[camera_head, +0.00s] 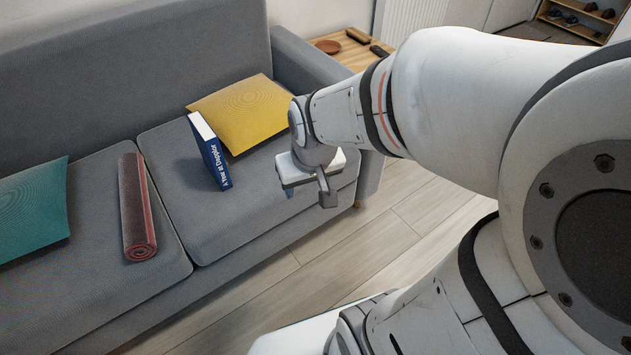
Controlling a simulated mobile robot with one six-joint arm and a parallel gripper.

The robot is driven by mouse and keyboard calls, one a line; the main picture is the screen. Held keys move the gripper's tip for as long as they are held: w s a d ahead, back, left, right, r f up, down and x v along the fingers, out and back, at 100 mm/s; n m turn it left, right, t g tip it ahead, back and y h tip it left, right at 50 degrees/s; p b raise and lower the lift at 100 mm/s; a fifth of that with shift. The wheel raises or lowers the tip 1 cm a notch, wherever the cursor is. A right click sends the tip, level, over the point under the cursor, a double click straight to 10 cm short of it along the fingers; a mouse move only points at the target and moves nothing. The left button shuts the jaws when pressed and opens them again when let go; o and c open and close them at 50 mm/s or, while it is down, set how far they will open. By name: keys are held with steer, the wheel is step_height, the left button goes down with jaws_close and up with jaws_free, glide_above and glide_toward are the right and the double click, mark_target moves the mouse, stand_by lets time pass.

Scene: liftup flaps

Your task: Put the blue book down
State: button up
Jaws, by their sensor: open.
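The blue book (211,158) stands upright on the right seat cushion of the grey sofa (185,205). Its spine, with white lettering, faces me, and its white page edges show on top. It is close beside the yellow cushion (243,113); I cannot tell if they touch. My gripper (308,198) is to the right of the book and apart from it, near the sofa's front edge. It is open with nothing seen in it. Part of the jaws is hidden by the gripper body.
A rolled red-grey mat (137,208) and a teal cushion (33,208) lie on the left seat. A wooden side table (352,58) with a dish (328,46) stands behind the sofa's right armrest. The wooden floor (335,240) in front is clear.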

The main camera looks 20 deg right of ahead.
steer(key=s+r+g, duration=0.2)
steer(key=s, duration=0.3)
steer(key=shift+s+d, duration=0.4)
steer(key=shift+d, duration=0.05)
